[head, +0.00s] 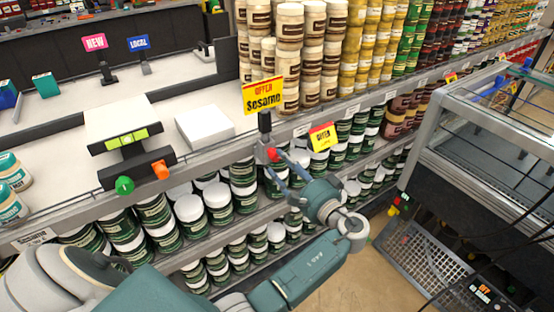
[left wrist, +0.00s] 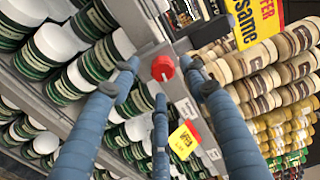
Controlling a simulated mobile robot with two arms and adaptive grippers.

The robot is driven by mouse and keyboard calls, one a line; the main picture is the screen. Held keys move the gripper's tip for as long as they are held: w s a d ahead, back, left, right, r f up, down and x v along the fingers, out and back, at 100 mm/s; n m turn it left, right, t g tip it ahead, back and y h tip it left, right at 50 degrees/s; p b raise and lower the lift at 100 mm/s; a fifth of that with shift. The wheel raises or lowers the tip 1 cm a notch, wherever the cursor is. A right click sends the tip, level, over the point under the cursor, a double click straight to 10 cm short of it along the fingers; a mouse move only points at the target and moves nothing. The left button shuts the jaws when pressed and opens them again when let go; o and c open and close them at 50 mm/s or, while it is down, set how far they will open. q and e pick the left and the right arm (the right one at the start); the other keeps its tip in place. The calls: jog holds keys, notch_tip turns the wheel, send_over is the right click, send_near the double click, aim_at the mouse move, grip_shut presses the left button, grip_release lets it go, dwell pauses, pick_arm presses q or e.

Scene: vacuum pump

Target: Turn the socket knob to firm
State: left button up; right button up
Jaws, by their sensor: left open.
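A red knob (head: 272,154) sits on the front edge of the shelf, below a small black block. I cannot read a label that marks it as the socket knob. In the left wrist view the red knob (left wrist: 163,68) faces me, with a short pale mark at its lower rim. My left gripper (head: 279,167) is open, with its fingers pointing at the knob. In the left wrist view its blue fingers (left wrist: 160,75) spread around the knob; I cannot tell whether any touches it. My right gripper is not in view.
A device with a green display (head: 126,138), a green knob (head: 124,185) and an orange knob (head: 160,170) stands on the counter at left. Jars crowd the shelves around the red knob. Yellow price signs (head: 322,137) stand close by. A glass case (head: 490,140) is at right.

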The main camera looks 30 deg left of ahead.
pick_arm(q)
jog(key=v, duration=0.3)
jog(key=shift+s+d, duration=0.1)
dwell(0.3)
